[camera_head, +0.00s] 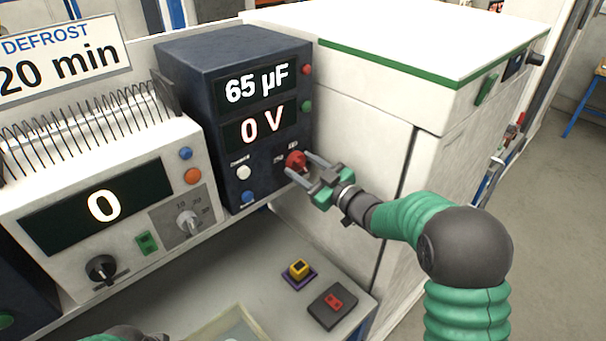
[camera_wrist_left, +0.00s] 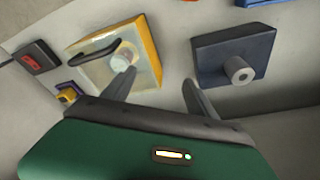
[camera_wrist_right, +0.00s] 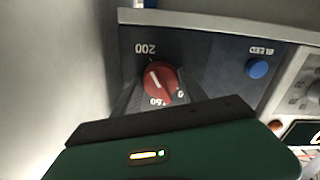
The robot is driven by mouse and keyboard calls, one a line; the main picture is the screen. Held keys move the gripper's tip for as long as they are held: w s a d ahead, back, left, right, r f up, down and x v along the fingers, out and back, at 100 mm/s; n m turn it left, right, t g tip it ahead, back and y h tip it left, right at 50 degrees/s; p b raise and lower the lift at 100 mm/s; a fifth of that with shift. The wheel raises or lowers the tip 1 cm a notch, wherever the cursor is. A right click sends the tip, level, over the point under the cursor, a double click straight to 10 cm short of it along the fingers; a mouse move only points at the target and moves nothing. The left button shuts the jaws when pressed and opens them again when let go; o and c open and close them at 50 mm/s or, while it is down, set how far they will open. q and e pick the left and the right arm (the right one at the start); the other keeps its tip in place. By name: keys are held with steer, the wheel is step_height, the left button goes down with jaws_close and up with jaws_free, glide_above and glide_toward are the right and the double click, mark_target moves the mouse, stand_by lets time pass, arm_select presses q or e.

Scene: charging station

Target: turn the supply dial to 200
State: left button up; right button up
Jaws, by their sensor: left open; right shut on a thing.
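The red supply dial (camera_head: 295,160) is on the front of the dark blue supply box (camera_head: 200,75), whose displays read 65 µF and 0 V. My right gripper (camera_head: 298,169) is shut on the dial, one finger on each side. In the right wrist view the dial (camera_wrist_right: 160,82) shows a white line, and the upside-down label 200 (camera_wrist_right: 146,49) lies beside it; fingers and gripper body hide part of the scale. My left gripper (camera_wrist_left: 160,88) is open and empty in the left wrist view; only a green bit of that arm shows in the head view.
A white unit (camera_head: 110,190) with a display of 0 and knobs stands left of the supply box. A yellow button (camera_head: 299,268) and a black block with a red switch (camera_head: 332,304) are on the bench below. A white cabinet (camera_head: 365,150) stands close on the right.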

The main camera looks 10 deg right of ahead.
steer(key=shift+r, duration=0.1)
steer(key=o, duration=1)
steer(key=shift+c, duration=0.2)
steer(key=o, duration=0.4)
steer(key=shift+w, duration=0.1)
arm_select(q)
steer(key=shift+w+f, duration=0.1)
steer(key=shift+f, duration=0.1)
steer(key=b+x, duration=0.2)
steer(key=shift+s+f+b, duration=0.3)
steer(key=shift+f, duration=0.15)
arm_select(e)
steer(key=v, duration=1.6)
steer(key=shift+s+d, duration=0.25)
steer(key=shift+s, duration=0.05)
